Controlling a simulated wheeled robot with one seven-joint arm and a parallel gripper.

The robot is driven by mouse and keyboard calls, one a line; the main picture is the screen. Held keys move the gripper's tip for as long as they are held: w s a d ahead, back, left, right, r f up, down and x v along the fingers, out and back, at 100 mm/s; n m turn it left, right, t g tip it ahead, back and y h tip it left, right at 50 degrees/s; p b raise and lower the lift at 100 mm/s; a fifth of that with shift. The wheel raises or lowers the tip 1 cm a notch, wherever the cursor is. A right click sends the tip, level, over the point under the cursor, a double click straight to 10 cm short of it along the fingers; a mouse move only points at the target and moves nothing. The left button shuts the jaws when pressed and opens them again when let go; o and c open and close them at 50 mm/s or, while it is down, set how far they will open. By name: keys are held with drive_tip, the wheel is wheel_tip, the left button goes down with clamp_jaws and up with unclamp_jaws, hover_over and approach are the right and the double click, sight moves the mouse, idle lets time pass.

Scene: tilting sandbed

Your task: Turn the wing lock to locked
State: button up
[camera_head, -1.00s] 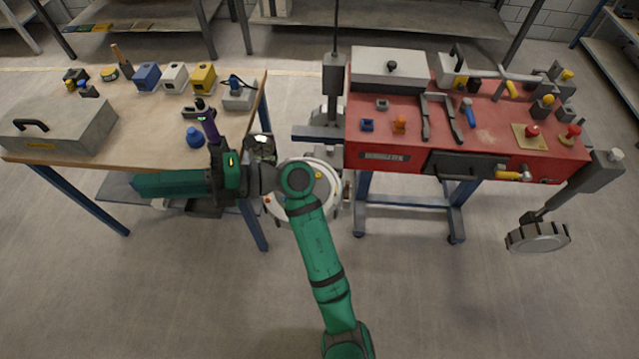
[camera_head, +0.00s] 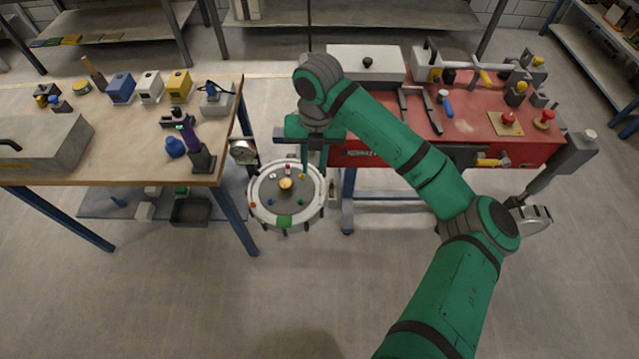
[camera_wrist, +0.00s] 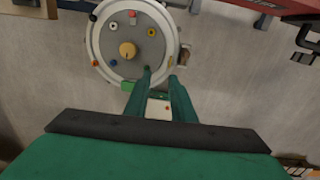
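I cannot tell for certain which part is the wing lock. A red bench (camera_head: 470,125) on the right carries a yellow-handled lever (camera_head: 490,162) on its front face, partly behind my arm. A round grey disc with a white rim (camera_head: 262,215) stands between the two benches. It has a tan central knob (camera_head: 286,184) and several small coloured knobs, and shows in the wrist view (camera_wrist: 97,62) too. My gripper (camera_wrist: 160,73) points down near the disc's rim. Its two green fingers are apart with nothing between them. In the head view my arm hides part of the red bench's front.
A wooden bench (camera_head: 120,150) on the left holds a grey case (camera_head: 45,140), coloured blocks and a purple-handled upright tool (camera_head: 188,135). A grey box (camera_head: 365,62) and hand tools lie on the red bench. The floor in front is clear.

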sight(320, 195)
drive_tip(key=shift+h, duration=0.3)
drive_tip(key=f, duration=0.3)
drive_tip(key=d+f, duration=0.1)
drive_tip(key=f, duration=0.6)
drive_tip(key=shift+w+d+f, duration=0.25)
drive_tip(key=shift+d, duration=0.05)
clamp_jaws()
